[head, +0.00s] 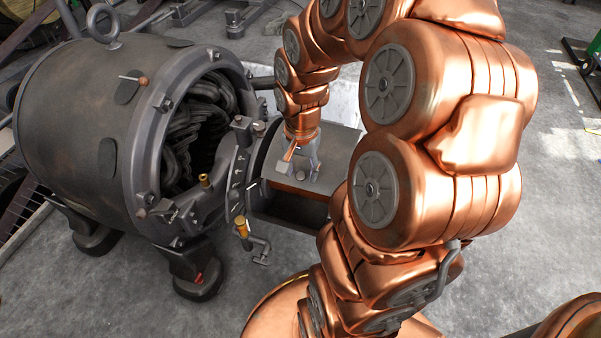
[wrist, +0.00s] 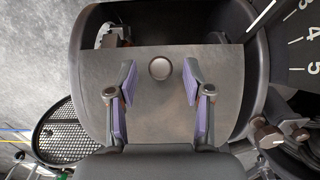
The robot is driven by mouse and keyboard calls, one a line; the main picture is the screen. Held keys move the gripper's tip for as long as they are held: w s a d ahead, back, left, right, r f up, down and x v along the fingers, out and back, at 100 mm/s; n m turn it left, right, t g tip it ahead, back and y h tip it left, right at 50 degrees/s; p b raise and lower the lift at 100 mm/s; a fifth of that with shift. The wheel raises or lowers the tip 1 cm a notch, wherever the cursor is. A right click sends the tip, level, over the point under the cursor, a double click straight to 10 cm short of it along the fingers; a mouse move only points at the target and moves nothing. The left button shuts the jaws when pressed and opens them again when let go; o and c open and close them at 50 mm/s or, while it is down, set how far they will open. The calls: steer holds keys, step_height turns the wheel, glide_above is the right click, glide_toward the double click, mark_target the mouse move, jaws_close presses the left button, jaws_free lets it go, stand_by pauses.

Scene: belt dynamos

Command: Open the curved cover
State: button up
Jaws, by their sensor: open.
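The curved cover (wrist: 160,115) is a grey metal plate with a small round knob (wrist: 160,68) near its upper edge in the wrist view. In the head view the cover (head: 335,150) lies on top of a dark box beside the dynamo, partly hidden by my arm. My gripper (wrist: 159,73) is open, with its purple-padded fingers on either side of the knob and a visible gap to it on each side. In the head view my gripper (head: 300,168) points down over the cover. The knob is hard to make out there.
The large dark dynamo (head: 75,110) stands left of the box, its round end open on black coils. A ring with scale marks (head: 237,178) and a brass-coloured handle (head: 241,226) sit between them. The wrist view shows an opening (wrist: 180,22) above the plate. Floor in front is clear.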

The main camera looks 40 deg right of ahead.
steer(key=shift+f, duration=0.3)
steer(key=shift+c, duration=0.2)
jaws_close()
